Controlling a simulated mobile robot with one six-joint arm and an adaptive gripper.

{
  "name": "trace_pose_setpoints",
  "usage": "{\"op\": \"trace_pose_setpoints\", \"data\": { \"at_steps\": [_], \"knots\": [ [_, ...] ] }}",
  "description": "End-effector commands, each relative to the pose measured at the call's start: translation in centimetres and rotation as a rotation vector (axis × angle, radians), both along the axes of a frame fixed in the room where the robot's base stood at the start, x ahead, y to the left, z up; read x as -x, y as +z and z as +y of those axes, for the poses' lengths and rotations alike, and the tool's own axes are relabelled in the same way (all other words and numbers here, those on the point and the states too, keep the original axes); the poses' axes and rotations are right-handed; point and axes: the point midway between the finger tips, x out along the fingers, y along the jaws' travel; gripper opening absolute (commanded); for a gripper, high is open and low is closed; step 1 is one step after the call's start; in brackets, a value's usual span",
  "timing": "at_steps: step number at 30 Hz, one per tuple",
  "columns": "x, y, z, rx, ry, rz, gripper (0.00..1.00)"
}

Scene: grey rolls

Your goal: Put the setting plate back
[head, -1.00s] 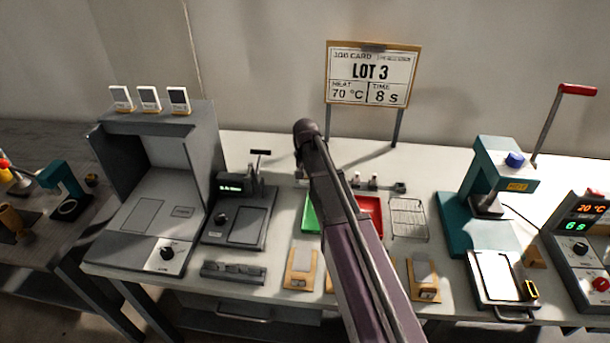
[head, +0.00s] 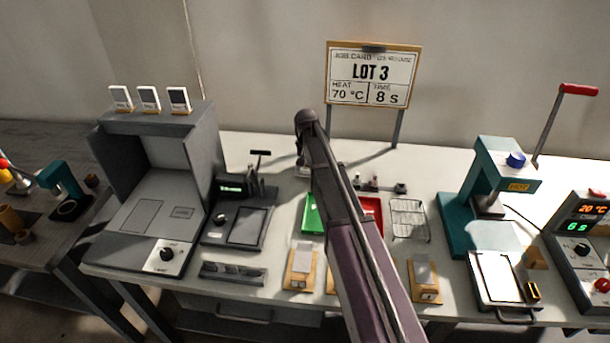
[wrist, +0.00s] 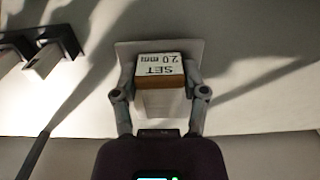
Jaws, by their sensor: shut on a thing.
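The setting plate (wrist: 160,70), a block with a white top marked "SET 2.0 mm" and a brown edge, shows in the wrist view. My gripper (wrist: 160,82) is shut on it, with one finger at each side. A flat pale grey piece (wrist: 124,50) lies just behind and under the block; I cannot tell whether it touches the block or belongs to it. In the head view my arm covers most of the gripper and the plate, at the back of the bench behind the green tray (head: 312,215).
A red tray (head: 373,212) and a wire rack (head: 409,218) stand to the right. A gauge with a dark base (head: 238,225) stands to the left. The job card sign (head: 372,75) rises behind. In the wrist view, dark-framed holders (wrist: 45,58) sit at the left.

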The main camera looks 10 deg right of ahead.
Motion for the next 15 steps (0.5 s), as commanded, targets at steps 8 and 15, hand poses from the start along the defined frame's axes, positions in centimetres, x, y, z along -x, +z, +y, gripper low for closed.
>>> {"op": "trace_pose_setpoints", "data": {
  "at_steps": [8, 15],
  "knots": [
    [0.0, -2.7, 0.0, 0.0, 0.0, 0.0, 0.0],
    [-0.1, -3.6, 0.0, 0.0, 0.0, 0.0, 0.0]
  ]
}}
